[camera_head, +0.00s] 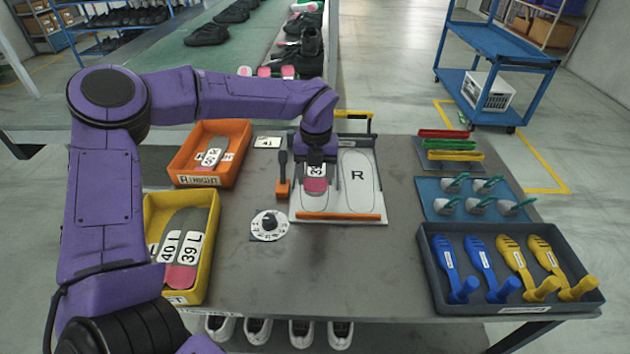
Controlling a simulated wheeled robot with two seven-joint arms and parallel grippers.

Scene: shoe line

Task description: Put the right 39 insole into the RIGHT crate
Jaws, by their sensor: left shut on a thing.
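My left gripper (316,168) points down over the left half of a white insole board and is shut on a grey insole with a pink end (316,185). Its label shows a "3"; the rest is hidden by the gripper. I cannot tell whether the insole touches the board. The board's right outline (357,195), marked R, is bare. The orange crate (240,163), labelled RIGHT, stands left of the board with a labelled grey insole (214,152) inside. The yellow crate (208,255) in front of it holds insoles labelled 40 L and 39 L (186,265). My right gripper is out of view.
A dark tray (590,297) of blue and yellow tools and a blue mat (430,187) lie at right. The table's front middle is clear.

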